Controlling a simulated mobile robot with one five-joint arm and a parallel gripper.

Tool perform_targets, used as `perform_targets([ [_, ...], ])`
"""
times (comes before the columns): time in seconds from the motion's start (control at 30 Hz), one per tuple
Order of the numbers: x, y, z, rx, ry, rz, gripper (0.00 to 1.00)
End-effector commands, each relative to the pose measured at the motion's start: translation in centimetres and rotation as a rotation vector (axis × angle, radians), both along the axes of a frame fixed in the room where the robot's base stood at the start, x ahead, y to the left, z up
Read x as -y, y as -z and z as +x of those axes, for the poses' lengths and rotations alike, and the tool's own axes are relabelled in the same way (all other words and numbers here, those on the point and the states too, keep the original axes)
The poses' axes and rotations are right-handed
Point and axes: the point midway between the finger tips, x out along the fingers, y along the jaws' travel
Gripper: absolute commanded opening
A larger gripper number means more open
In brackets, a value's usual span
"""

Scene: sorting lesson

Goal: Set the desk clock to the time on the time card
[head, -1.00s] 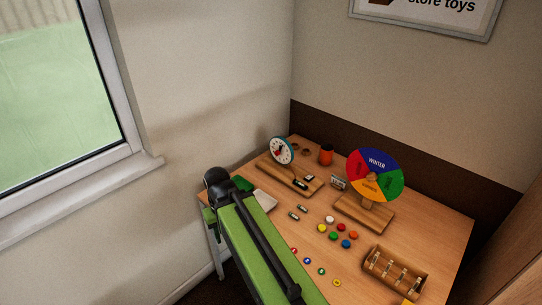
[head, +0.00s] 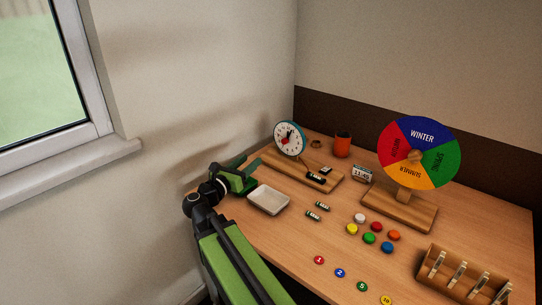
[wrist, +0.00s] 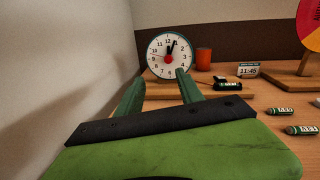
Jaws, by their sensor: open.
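The desk clock (head: 290,139) has a round white face with a teal rim and stands on a wooden base at the desk's back left. In the wrist view the clock (wrist: 158,59) has a red centre, and its dark hands point up near 12 and 1. The time card (head: 362,174) stands right of the clock's base; in the wrist view the card (wrist: 248,71) reads 11:45. My gripper (head: 248,172) is at the desk's left side, in front of the clock and apart from it. In the wrist view its two green fingers are spread and empty.
A white tray (head: 268,199) sits just right of my gripper. An orange cup (head: 342,145) stands behind the clock base. Battery-like cylinders (head: 318,207), coloured buttons, a season wheel (head: 420,150) and a wooden rack (head: 462,274) fill the right. The wall is close on the left.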

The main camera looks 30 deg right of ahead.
Motion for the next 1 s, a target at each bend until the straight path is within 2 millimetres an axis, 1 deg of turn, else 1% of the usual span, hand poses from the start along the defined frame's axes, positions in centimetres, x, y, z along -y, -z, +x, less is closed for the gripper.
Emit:
perform_targets([
  [0.03,0.3,0.9,-0.7,0.016,0.032,0.025,0.44],
  [0.13,0.4,1.3,-1.3,0.032,0.06,0.049,0.44],
  [0.27,0.4,1.2,-1.0,0.031,0.057,0.05,0.44],
  [0.37,1.3,1.1,-0.4,0.03,0.054,0.049,0.44],
  [0.47,3.1,1.1,0.6,0.03,0.052,0.048,0.44],
  [0.8,10.8,1.1,4.1,0.029,0.046,0.047,0.44],
  [0.9,12.7,1.1,4.9,0.029,0.045,0.046,0.44],
  [1.0,14.1,1.1,5.5,0.029,0.044,0.046,0.44],
])
